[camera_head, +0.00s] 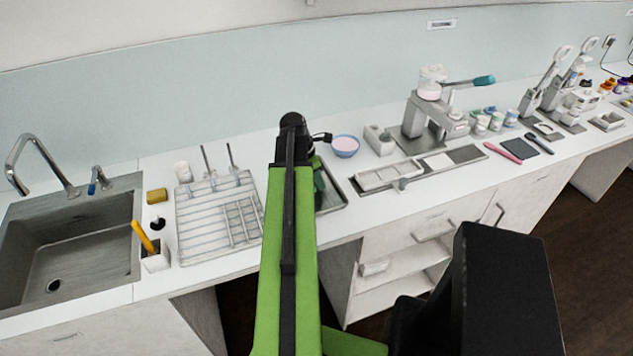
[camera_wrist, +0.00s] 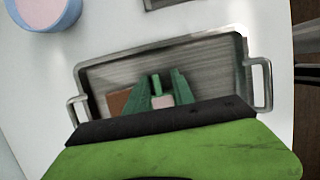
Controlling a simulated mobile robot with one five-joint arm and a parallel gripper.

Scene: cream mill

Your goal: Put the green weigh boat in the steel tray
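The steel tray (camera_wrist: 205,50) lies under my gripper in the wrist view, with a loop handle at each end. In the head view the tray (camera_head: 337,198) shows partly behind my arm. My gripper (camera_wrist: 161,84) has dark green fingers over the tray, and it also shows in the head view (camera_head: 318,176). A small piece, green above and pale below, shows between the fingers. I cannot tell whether it is the green weigh boat, or whether the fingers grip it. A flat brown thing (camera_wrist: 118,102) shows in the tray left of the fingers. No weigh boat shows clearly elsewhere.
A blue bowl with pink contents (camera_head: 345,146) stands behind the tray. A wire rack (camera_head: 200,225) and a sink (camera_head: 60,245) are to the left. A shallow metal tray (camera_head: 440,163) and a grey press-like machine (camera_head: 425,120) stand to the right.

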